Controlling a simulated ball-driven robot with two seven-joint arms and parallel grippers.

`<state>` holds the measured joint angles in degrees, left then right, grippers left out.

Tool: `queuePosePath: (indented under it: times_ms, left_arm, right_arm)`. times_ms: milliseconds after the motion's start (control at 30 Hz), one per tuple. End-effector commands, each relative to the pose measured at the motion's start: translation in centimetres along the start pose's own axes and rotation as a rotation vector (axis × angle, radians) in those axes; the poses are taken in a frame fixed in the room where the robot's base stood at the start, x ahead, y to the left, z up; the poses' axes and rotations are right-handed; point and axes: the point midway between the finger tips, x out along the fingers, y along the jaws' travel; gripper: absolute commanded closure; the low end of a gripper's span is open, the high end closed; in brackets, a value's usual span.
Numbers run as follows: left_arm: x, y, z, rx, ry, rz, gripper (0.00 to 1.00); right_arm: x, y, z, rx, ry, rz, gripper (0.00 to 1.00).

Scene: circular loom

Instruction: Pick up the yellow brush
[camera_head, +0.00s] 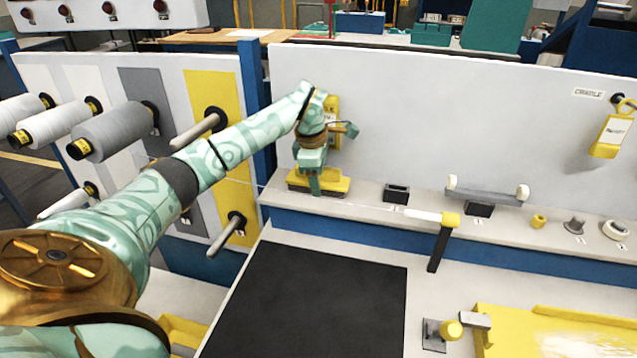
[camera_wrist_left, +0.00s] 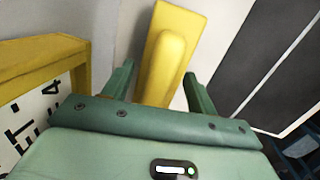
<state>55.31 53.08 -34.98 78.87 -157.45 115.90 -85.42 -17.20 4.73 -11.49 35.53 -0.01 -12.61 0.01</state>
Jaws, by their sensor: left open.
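The yellow brush (camera_head: 335,183) lies on the light ledge at the foot of the white back panel, with a dark underside. My left gripper (camera_head: 314,184) points down at it, and its fingers hide part of the brush. In the left wrist view the brush's yellow body and raised handle (camera_wrist_left: 168,65) show between the two green fingers (camera_wrist_left: 160,88). The fingers stand apart on either side of the handle, with gaps visible. I cannot tell how far down the handle they reach. My right gripper is in neither view.
A yellow sign (camera_head: 332,112) is on the panel behind my left wrist. Thread spools (camera_head: 118,130) stick out at left. A black mat (camera_head: 310,305) lies in front.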

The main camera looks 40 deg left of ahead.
Motion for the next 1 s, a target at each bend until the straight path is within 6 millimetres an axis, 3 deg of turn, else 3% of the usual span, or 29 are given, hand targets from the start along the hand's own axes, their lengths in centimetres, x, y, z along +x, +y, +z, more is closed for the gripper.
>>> queuePosePath:
  times_ms: [67, 200, 467, 633, 767, 1000]
  left_arm:
    - [-0.1, 0.0, 0.0, 0.0, 0.0, 0.0, 0.45]
    - [-0.1, 0.0, 0.0, 0.0, 0.0, 0.0, 0.8]
    - [-0.1, 0.0, 0.0, 0.0, 0.0, 0.001, 0.81]
    - [-1.3, 0.3, 0.1, 0.0, 0.0, 0.005, 0.81]
    - [-3.6, 0.6, 0.3, -0.001, -0.002, 0.008, 0.81]
    - [-9.0, -1.5, 4.0, 0.005, -0.004, 0.009, 0.81]
  right_arm:
    - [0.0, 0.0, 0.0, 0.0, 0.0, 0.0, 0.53]
    - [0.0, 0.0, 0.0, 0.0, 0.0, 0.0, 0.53]
    - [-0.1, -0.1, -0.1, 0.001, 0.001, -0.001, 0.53]
    - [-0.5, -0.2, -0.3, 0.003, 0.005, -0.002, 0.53]
    - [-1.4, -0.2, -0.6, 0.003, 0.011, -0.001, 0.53]
    - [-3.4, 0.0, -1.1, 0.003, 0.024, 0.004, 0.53]
